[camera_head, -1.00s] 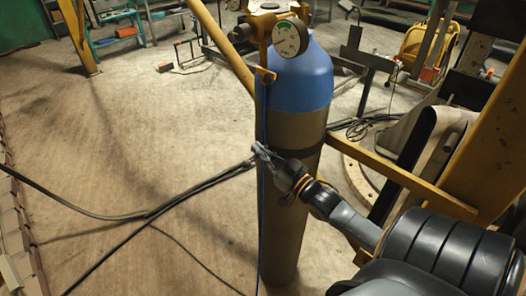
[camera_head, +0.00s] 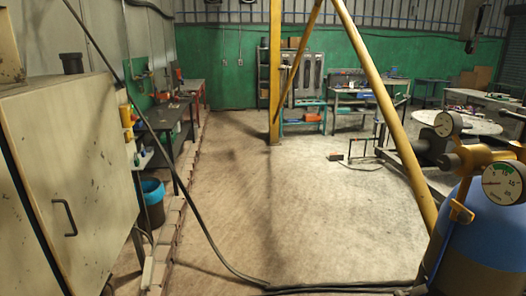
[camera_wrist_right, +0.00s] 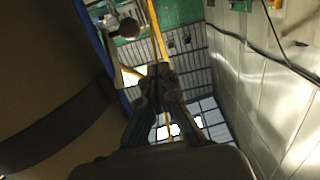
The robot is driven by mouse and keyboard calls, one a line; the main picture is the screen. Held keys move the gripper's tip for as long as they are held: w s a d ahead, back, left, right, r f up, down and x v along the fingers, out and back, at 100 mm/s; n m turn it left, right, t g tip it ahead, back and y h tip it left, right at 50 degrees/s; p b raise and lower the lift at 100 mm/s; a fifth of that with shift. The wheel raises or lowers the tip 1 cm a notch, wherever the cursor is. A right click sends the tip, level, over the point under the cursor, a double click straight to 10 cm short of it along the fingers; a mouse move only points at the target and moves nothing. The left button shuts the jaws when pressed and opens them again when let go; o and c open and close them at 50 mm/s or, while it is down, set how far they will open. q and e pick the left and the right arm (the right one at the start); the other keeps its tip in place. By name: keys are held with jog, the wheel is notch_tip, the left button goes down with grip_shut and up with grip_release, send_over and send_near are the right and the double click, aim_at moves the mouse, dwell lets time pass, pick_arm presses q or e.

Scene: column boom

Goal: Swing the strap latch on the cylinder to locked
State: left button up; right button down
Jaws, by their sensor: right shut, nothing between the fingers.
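The cylinder (camera_head: 486,235) stands at the bottom right of the head view, with a blue shoulder and brown body. Only its upper part shows, cut by the frame edge. A small yellow bracket (camera_head: 461,204) sits beside its top; I cannot tell whether this is part of the strap latch. In the right wrist view the cylinder's dark side (camera_wrist_right: 45,70) fills the left. My right gripper (camera_wrist_right: 161,72) shows there, dark, fingers together and empty, close beside the cylinder. My left gripper is in neither view.
Pressure gauges (camera_head: 503,183) and a valve top the cylinder. A yellow sloping post (camera_head: 385,105) rises behind it. Black cables (camera_head: 330,289) cross the floor. The middle floor is clear.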

jog(key=s+a+f+g, duration=0.8)
jog(key=s+a+f, duration=0.1)
jog(key=a+f, duration=0.15)
jog(key=s+a+f+n+g, duration=0.1)
jog(key=s+a+g, duration=0.2)
jog(key=s, duration=0.4)
jog(key=s+a+f+g, duration=0.1)
jog(key=s+a+g, duration=0.15)
jog(key=s, duration=0.35)
notch_tip(320, 180, down, 26)
jog(key=s+g+b, duration=0.1)
jog(key=g+b, duration=0.1)
jog(key=s+d+f+h+b, duration=0.1)
jog(key=s+d+f, duration=0.2)
jog(key=s+f, duration=1.4)
notch_tip(320, 180, down, 3)
jog(key=shift+s+r+n+g+b, duration=0.1)
jog(key=shift+s+n+g+b, duration=0.1)
jog(key=shift+n+g+b, duration=0.2)
jog(key=shift+d, duration=0.1)
